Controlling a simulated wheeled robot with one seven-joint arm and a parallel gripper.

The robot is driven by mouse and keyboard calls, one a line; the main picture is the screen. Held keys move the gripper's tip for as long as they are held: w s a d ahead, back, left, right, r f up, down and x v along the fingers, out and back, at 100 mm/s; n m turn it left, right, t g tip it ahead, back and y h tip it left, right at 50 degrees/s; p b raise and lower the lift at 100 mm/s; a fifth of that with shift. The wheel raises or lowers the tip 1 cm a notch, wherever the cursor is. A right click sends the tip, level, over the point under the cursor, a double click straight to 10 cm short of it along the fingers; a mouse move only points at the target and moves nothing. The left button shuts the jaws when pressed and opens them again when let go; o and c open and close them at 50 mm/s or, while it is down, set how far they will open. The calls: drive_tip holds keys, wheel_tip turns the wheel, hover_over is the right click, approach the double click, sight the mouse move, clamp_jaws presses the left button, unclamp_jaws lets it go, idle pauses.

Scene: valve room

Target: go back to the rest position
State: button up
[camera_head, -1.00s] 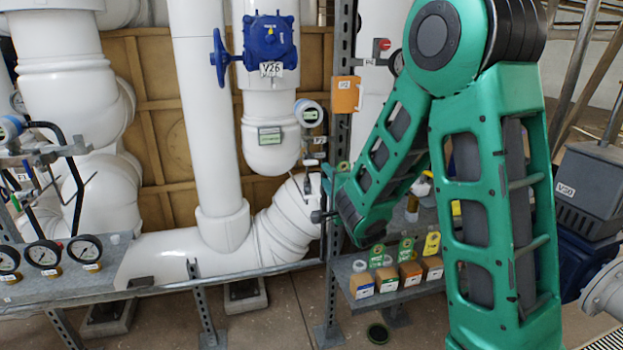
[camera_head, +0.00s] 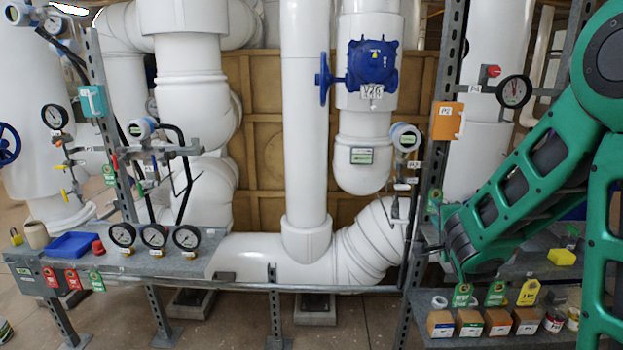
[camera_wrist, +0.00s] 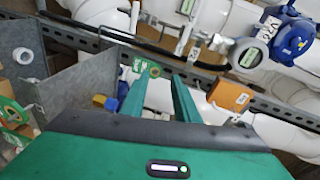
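My green arm fills the right side of the head view, its forearm sloping down left to the wrist in front of the shelf post. My gripper is hard to make out there. In the wrist view my gripper (camera_wrist: 160,84) shows two green fingers standing apart with nothing held between them. Past the fingertips are a green tag (camera_wrist: 146,66) and the grey perforated rail. An orange box (camera_wrist: 231,95) lies right of the fingers in that view; an orange box (camera_head: 447,121) is also on the post in the head view.
A blue valve (camera_head: 372,62) sits on white piping at the centre. A bench with gauges (camera_head: 153,236) and a blue tray (camera_head: 72,245) stands at left. A lower shelf with small boxes (camera_head: 470,323) and upright tags lies below my forearm. Grey metal plates (camera_wrist: 84,88) are left of my fingers.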

drive_tip(key=s+d+f+n+g+h, duration=0.1)
drive_tip(key=s+d+f+n+g, duration=0.1)
drive_tip(key=s+d+g, duration=0.45)
drive_tip(key=s+d+f+n+g+h, duration=0.1)
drive_tip(key=s+d+f+n+g, duration=0.2)
drive_tip(key=s, duration=0.7)
drive_tip(key=s+a+n+g+y, duration=0.2)
drive_tip(key=s+n+g, duration=0.1)
drive_tip(key=s, duration=0.9)
drive_tip(key=s+a+n+g+y, duration=0.3)
drive_tip(key=s+n, duration=0.1)
drive_tip(key=s, duration=0.9)
drive_tip(key=shift+s+a+y, duration=0.2)
drive_tip(key=shift+y, duration=0.1)
drive_tip(key=shift+g, duration=0.25)
drive_tip(key=shift+w+f, duration=0.3)
drive_tip(key=shift+w, duration=0.3)
